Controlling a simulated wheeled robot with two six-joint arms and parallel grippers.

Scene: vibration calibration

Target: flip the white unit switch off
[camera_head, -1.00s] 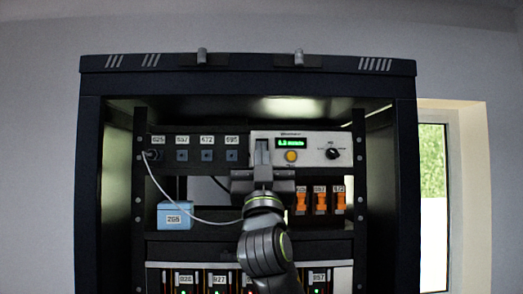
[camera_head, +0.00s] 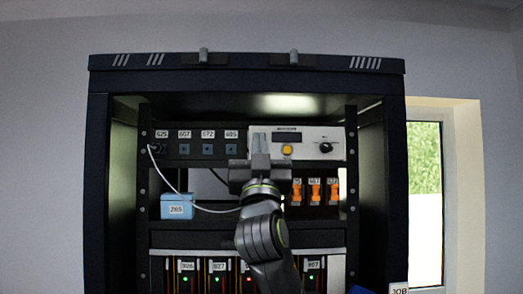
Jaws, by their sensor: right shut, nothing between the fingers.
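The white unit (camera_head: 318,134) sits in the upper right of the rack. Its small display (camera_head: 287,137) is dark. An orange-yellow button (camera_head: 287,150) and a black knob (camera_head: 326,147) show on its face. My right gripper (camera_head: 260,142) is shut and empty, in front of the left end of the white unit. It hides that part of the face, and any switch there; whether it touches the unit I cannot tell. My left gripper is not in view.
A black panel with numbered sockets (camera_head: 208,149) is left of the unit, with a grey cable (camera_head: 176,187) plugged in. A blue box (camera_head: 178,206) stands on the shelf below. Orange switches (camera_head: 315,190) sit under the unit. Modules with lights (camera_head: 216,278) fill the bottom.

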